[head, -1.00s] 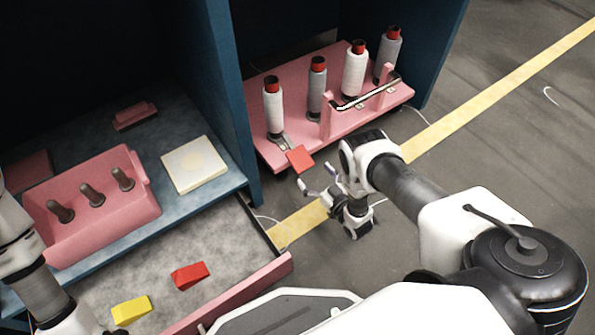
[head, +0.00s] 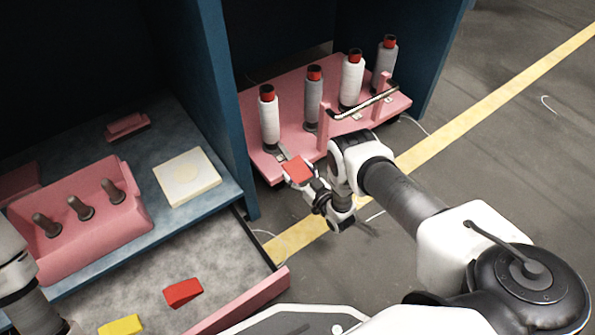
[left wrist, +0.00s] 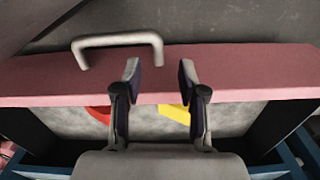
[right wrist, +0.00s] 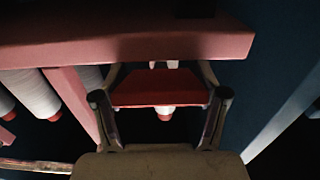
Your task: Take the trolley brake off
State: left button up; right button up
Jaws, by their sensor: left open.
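The pink trolley (head: 272,168) stands in the blue bay and carries several thread spools and a metal handle bar (head: 365,103). Its red brake pedal (head: 297,169) sticks out at the near left edge, tilted. My right gripper (head: 300,184) is at the pedal. In the right wrist view the red pedal (right wrist: 160,88) lies between my two fingers, one at each side. I cannot tell whether the fingers press on it. My left gripper (left wrist: 158,75) is open and empty above the pink drawer front; its fingers are outside the head view.
The open drawer (head: 262,294) holds a red block (head: 183,292) and a yellow block (head: 121,326). A blue panel (head: 215,110) divides the trolley bay from the worktop with a pink peg holder (head: 120,222) and cream pad (head: 187,177). Floor to the right is clear.

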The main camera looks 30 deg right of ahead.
aim_at(290, 158)
jog(key=shift+c, duration=1.3)
jog(key=r+g+p, duration=0.1)
jog(key=p, duration=0.1)
jog(key=r+g+p, duration=0.1)
jog(key=p, duration=0.2)
jog(key=r+g+p, duration=0.1)
jog(key=p, duration=0.1)
jog(key=shift+s+r+h, duration=0.25)
jog(key=shift+r+h, duration=0.05)
jog(key=shift+r, duration=0.1)
pick_arm(q)
notch_tip(290, 158, up, 7)
jog(key=shift+s, duration=0.1)
pick_arm(e)
jog(key=o, duration=1.7)
